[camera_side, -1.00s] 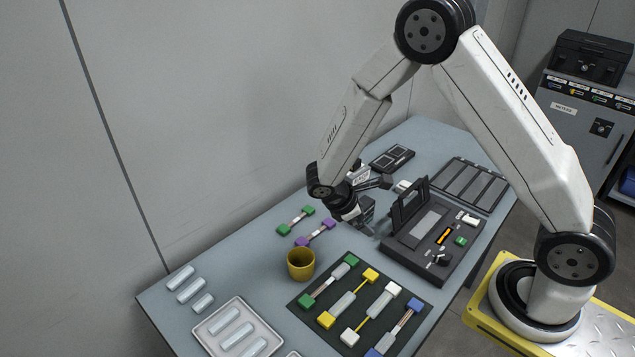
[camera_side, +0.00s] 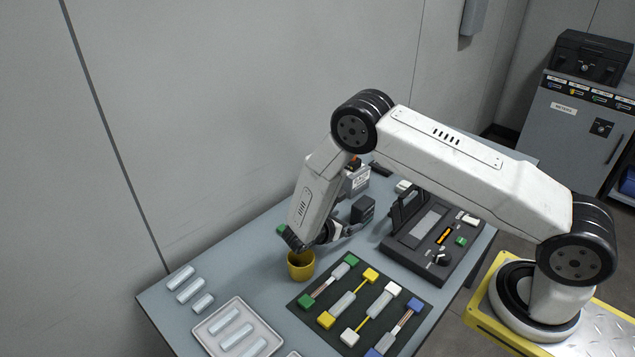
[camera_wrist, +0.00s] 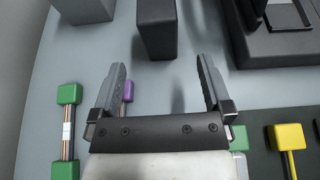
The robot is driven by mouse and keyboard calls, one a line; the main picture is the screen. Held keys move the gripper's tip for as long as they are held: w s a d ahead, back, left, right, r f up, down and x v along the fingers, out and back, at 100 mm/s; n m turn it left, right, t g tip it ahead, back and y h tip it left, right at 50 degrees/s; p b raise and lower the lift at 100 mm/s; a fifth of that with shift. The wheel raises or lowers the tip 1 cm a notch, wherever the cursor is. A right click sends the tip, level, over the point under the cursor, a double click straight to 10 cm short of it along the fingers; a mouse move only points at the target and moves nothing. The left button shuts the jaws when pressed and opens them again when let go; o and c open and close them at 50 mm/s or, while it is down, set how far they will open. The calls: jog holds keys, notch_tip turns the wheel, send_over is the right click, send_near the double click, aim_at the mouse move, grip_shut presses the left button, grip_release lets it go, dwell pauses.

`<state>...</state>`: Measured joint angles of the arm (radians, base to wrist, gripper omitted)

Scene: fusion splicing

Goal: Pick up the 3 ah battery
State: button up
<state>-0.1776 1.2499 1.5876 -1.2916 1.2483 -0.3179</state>
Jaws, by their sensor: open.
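A dark block (camera_side: 363,209), probably a battery, stands upright on the bench left of the splicer. In the wrist view the dark block (camera_wrist: 157,30) is ahead of my fingers, about midway between them. A grey box with a white label (camera_side: 357,180) stands behind it, and a grey box also shows at the wrist view's top left (camera_wrist: 84,8). I cannot read any capacity marking, so I cannot tell which is the 3 ah battery. My gripper (camera_side: 350,228) is open and empty, low over the bench, pointing toward the dark block. It also shows in the wrist view (camera_wrist: 162,72).
The black fusion splicer (camera_side: 432,235) with raised lid is right of the gripper. A yellow cup (camera_side: 301,266) stands close below my wrist. A dark mat (camera_side: 322,303) with colored connectors lies in front. A purple-ended fiber (camera_wrist: 126,92) lies by the left finger.

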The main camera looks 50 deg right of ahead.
aim_at(356, 216)
jog(key=shift+x, duration=1.3)
jog(key=shift+x, duration=2.6)
grip_shut()
